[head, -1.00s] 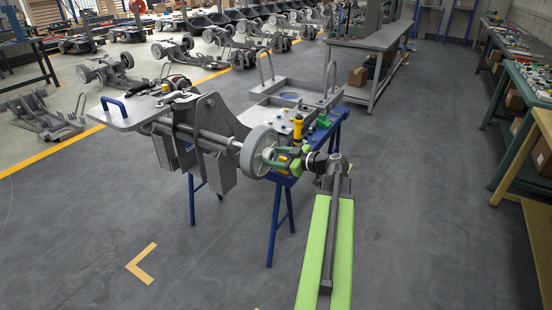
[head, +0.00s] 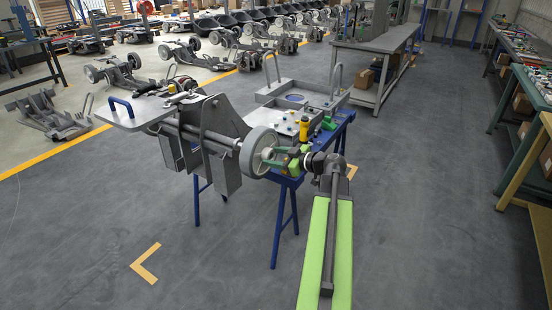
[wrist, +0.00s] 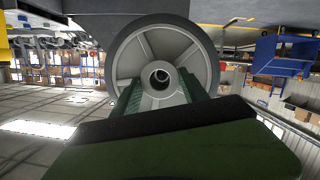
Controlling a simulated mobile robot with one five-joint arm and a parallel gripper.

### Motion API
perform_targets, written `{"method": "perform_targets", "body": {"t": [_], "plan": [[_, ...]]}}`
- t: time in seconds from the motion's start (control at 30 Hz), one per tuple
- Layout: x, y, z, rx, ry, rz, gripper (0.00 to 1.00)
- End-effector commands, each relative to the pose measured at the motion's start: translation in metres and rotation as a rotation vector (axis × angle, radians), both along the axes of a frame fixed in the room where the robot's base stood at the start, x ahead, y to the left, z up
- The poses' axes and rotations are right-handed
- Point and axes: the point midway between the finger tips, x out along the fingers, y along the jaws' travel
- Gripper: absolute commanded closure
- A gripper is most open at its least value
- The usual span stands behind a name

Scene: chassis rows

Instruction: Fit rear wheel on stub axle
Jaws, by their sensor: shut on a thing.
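The rear wheel (head: 259,152) is grey with a dark tyre and stands upright at the right end of the chassis axle (head: 207,136). My gripper (head: 277,158) reaches it from the right with its green fingers. In the wrist view the wheel (wrist: 140,50) faces me, and the fingers (wrist: 160,92) are shut on its hub. A dark round opening shows in the hub centre. The stub axle's end behind the wheel is hidden, so I cannot tell how far the wheel sits on it. The chassis (head: 212,115) rests on a blue-legged stand.
A blue stand (head: 280,220) carries the chassis and a grey plate with a yellow bottle (head: 304,128). A grey workbench (head: 378,45) stands behind. Green-legged benches (head: 530,90) line the right. The floor in front is clear, with a yellow corner mark (head: 146,264).

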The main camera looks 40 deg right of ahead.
Motion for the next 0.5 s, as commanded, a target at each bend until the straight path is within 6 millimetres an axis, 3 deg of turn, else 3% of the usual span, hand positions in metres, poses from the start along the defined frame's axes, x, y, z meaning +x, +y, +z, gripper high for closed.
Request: {"method": "perform_targets", "body": {"t": [0.5], "plan": [[0.014, 0.003, 0.001, 0.001, -0.003, 0.0, 1.0]]}}
